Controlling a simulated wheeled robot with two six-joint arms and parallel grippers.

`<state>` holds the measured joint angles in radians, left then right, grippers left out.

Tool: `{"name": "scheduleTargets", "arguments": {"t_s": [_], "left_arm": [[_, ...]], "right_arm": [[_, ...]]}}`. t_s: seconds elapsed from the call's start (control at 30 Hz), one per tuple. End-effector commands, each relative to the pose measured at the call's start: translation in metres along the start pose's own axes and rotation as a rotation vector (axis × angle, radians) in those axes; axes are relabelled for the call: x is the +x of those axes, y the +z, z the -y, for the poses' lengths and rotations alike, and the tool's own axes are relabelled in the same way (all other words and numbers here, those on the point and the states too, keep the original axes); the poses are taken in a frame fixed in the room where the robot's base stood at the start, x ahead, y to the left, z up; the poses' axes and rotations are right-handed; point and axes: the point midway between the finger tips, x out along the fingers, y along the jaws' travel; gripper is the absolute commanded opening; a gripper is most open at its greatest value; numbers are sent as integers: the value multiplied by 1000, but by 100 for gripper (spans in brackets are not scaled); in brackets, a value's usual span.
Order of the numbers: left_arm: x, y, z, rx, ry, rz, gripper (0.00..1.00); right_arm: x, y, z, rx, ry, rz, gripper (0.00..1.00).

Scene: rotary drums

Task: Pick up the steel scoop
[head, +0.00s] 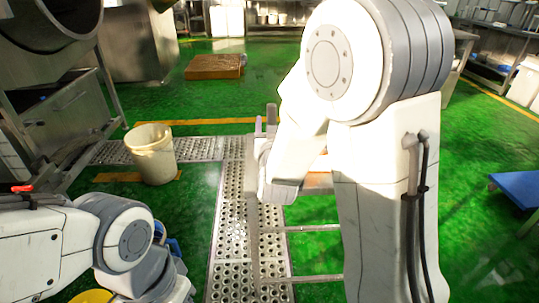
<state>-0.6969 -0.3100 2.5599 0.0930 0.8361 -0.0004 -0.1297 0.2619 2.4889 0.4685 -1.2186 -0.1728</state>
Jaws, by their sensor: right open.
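I cannot make out the steel scoop; my right arm covers much of the middle of the head view and may hide it. My right gripper (265,118) shows near the middle, partly behind my own arm. Its two fingers point up in the picture and stand apart, with nothing seen between them. My left arm comes in at the lower left, and its gripper cannot be made out there.
A cream bucket (151,158) stands on the green floor beside the perforated metal drain cover (229,220). A large steel drum (50,22) is at the upper left. A brown block (215,67) lies farther back. A blue flat surface (518,187) is at the right edge.

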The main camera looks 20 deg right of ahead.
Motion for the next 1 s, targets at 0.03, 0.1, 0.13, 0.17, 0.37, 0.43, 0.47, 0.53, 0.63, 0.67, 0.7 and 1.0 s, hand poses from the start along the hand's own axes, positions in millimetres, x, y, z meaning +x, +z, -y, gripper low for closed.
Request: {"name": "scheduleTargets", "arguments": {"t_s": [0.03, 0.1, 0.13, 0.17, 0.37, 0.43, 0.47, 0.53, 0.63, 0.67, 0.7, 1.0], "left_arm": [[-1, 0, 0, 0, 0, 0, 50], [-3, 0, 0, 0, 0, 0, 50], [-3, 0, 0, 0, 0, 0, 50], [-4, 0, 0, 0, 0, 0, 50], [-3, 0, 0, 0, 0, 0, 50], [-3, 0, 0, 0, 0, 0, 50], [-3, 0, 0, 0, 0, 0, 50], [-3, 0, 0, 0, 0, 0, 50], [-3, 0, 0, 0, 0, 0, 50], [-3, 0, 0, 0, 0, 0, 50], [-3, 0, 0, 0, 0, 0, 50], [-3, 0, 0, 0, 0, 0, 50]], "right_arm": [[7, -3, -1, 1, 3, -2, 65], [18, -6, -1, 1, 4, -1, 65], [23, -8, -1, 1, 3, -2, 65], [27, -9, -1, 1, 3, -2, 65], [46, -8, 0, 0, 2, -1, 65], [47, -8, 0, 0, 1, 0, 65], [47, -8, 0, 0, 1, 0, 65], [47, -8, 0, 0, 1, 0, 65], [46, -8, 0, 0, 1, 0, 46], [46, -8, 0, 0, 1, 0, 34], [46, -8, 0, 0, 1, 0, 19], [46, -8, 0, 0, 1, 0, 0]]}}
